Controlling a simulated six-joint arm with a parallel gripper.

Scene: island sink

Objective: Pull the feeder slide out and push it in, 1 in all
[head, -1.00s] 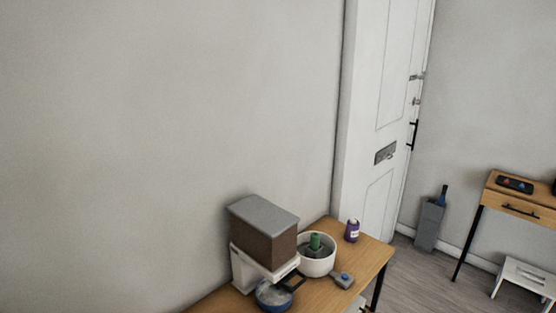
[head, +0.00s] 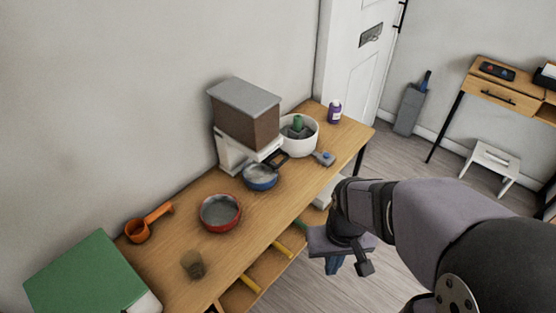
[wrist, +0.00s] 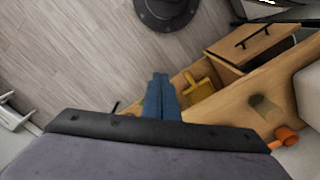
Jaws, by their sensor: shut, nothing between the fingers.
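The feeder (head: 245,118) stands on the wooden table against the wall, with a brown hopper, grey lid and white base. Its slide seems to be the dark-framed piece (head: 276,159) at the front of the base, above a blue bowl (head: 261,177); how far out it sits I cannot tell. My gripper (head: 333,265) is in front of the table, to the right of and nearer than the feeder, pointing down and touching nothing. Its blue fingers (wrist: 161,97) are together and empty in the wrist view. The feeder is not in the wrist view.
On the table (head: 190,270) are a red bowl (head: 220,213), an orange scoop (head: 145,226), a glass (head: 193,265), a green-topped box (head: 88,278), a white pot (head: 300,137), a grey tool (head: 323,158) and a purple can (head: 335,112). An open drawer (wrist: 201,90) shows below.

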